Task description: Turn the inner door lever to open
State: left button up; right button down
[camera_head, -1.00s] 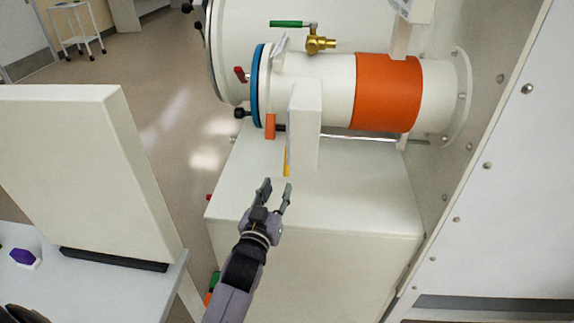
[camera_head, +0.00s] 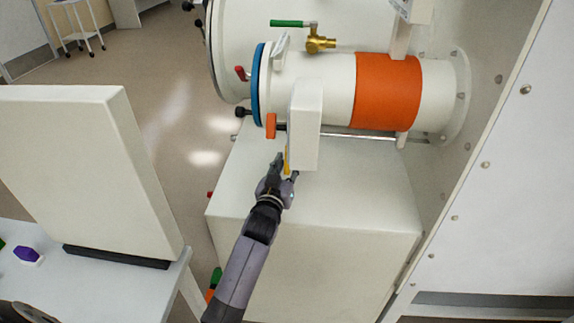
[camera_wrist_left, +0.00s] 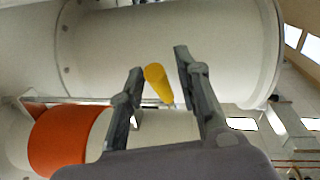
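A yellow lever handle (camera_head: 287,160) shows beside the white upright box (camera_head: 306,125) in front of the small white cylinder with the orange band (camera_head: 388,92). Most of it is hidden by the box and my gripper in the head view. In the left wrist view the yellow handle (camera_wrist_left: 158,84) stands between my fingers, with a gap to each side. My left gripper (camera_head: 285,170) is open around it and is not clamped on it. My right gripper is not in view.
An orange-red lever (camera_head: 271,125) and a red knob (camera_head: 240,72) sit by the blue-rimmed door (camera_head: 257,85). A green-handled brass valve (camera_head: 318,43) is above. A white cabinet (camera_head: 330,205) is below the cylinder. A table with a white panel (camera_head: 85,175) stands at left.

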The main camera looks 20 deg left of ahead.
pick_arm(q)
grip_shut()
dwell(0.6)
